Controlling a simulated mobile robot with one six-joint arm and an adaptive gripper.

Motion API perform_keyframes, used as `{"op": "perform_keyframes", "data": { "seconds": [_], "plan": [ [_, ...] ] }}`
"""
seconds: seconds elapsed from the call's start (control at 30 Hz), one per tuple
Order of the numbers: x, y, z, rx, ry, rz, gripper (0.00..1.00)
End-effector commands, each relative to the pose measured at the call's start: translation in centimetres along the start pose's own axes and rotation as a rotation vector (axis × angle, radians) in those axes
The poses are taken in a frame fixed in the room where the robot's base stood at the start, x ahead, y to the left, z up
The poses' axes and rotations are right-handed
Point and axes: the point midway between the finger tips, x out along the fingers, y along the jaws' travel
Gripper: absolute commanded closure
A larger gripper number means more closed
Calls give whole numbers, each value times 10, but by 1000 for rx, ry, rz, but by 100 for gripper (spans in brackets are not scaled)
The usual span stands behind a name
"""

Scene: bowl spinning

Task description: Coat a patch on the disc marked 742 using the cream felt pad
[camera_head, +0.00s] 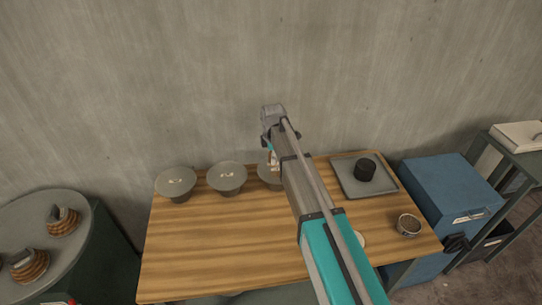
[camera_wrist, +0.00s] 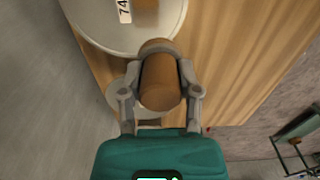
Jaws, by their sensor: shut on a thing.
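My gripper (camera_wrist: 160,85) is shut on a brown cylindrical handle (camera_wrist: 160,82), seen nearly end-on in the wrist view. I cannot make out a cream felt face on it; its far end is hidden. A pale grey disc (camera_wrist: 100,25) lies beyond the handle, with a white label (camera_wrist: 124,10) reading "74", the rest cut off by the frame. A brown patch shows beside the label. I cannot tell whether the handle touches the disc. In the head view my gripper (camera_head: 272,150) is over the rightmost of three grey discs (camera_head: 266,180), which my arm partly covers.
Two other grey discs, left (camera_head: 176,182) and middle (camera_head: 227,177), stand on the wooden table (camera_head: 200,245). A grey tray (camera_head: 350,182) holds a black cylinder (camera_head: 365,169). A small bowl (camera_head: 408,225) is at right. A blue cabinet (camera_head: 450,185) stands beside the table. The table's front left is clear.

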Motion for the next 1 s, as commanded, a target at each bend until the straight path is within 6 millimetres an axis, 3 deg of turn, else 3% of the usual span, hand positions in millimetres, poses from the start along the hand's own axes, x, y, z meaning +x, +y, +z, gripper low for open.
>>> {"op": "perform_keyframes", "data": {
  "seconds": [0.03,0.13,0.57,1.0],
  "plan": [
    [2,11,-4,9,0,0,95],
    [2,18,-7,22,0,0,95],
    [4,19,-7,29,0,0,95],
    [40,19,-7,29,0,0,95]
  ]
}}
